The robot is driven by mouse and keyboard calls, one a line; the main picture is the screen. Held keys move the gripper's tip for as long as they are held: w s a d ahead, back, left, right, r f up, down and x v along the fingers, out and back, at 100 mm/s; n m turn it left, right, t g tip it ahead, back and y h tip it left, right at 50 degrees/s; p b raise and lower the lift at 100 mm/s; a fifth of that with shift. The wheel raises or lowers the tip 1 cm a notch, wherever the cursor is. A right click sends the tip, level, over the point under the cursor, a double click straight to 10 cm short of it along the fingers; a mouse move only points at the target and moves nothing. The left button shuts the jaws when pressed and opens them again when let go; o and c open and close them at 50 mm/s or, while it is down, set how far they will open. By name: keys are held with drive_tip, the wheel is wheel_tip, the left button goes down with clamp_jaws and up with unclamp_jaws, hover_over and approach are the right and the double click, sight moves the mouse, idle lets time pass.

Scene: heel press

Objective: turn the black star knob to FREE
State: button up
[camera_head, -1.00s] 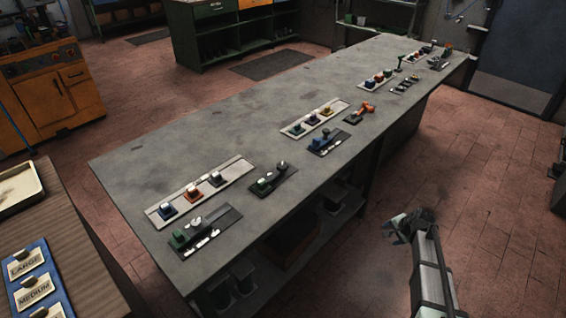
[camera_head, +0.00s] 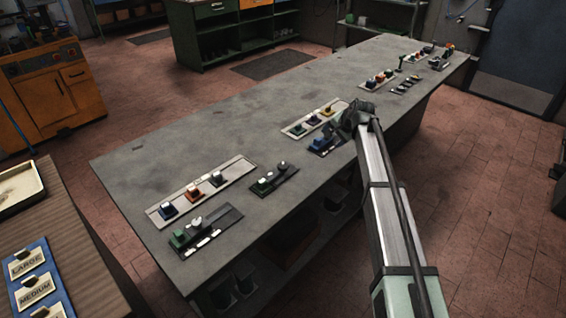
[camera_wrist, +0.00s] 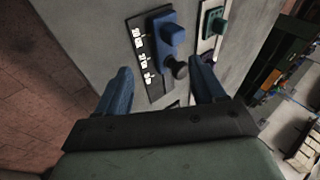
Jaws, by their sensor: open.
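In the wrist view a dark plate (camera_wrist: 158,92) carries a blue block (camera_wrist: 172,36) and a black knob (camera_wrist: 180,68) beside it. I cannot make out whether the knob is star-shaped. White markings (camera_wrist: 142,58) run along the plate's left side, too small to read. My gripper (camera_wrist: 160,68) is open, its two blue fingers apart with the plate and knob showing between them; I see no contact. In the head view my gripper (camera_head: 345,119) is over the bench's front edge, by the same plate with the blue block (camera_head: 318,143), and hides part of it.
The long grey bench (camera_head: 200,135) holds several other small fixtures. A pale strip with coloured blocks (camera_head: 299,128) lies just behind the plate. Another dark plate (camera_head: 272,180) lies to the left.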

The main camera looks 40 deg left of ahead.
drive_tip(key=s+a+r+n+g+h, duration=0.1)
drive_tip(key=s+a+r+n+h, duration=0.15)
drive_tip(key=s, duration=0.25)
drive_tip(key=s+a+r+n+g+h, duration=0.1)
drive_tip(key=s+a+r+n, duration=0.15)
drive_tip(key=s, duration=0.35)
wheel_tip(320, 180, up, 4)
drive_tip(key=n+h, duration=0.3)
drive_tip(key=n, duration=0.1)
hover_over(283, 166)
drive_tip(key=shift+g, duration=0.3)
wheel_tip(283, 166, down, 13)
drive_tip(key=shift+w+a+f, duration=0.1)
drive_tip(key=shift+f, duration=0.05)
clamp_jaws()
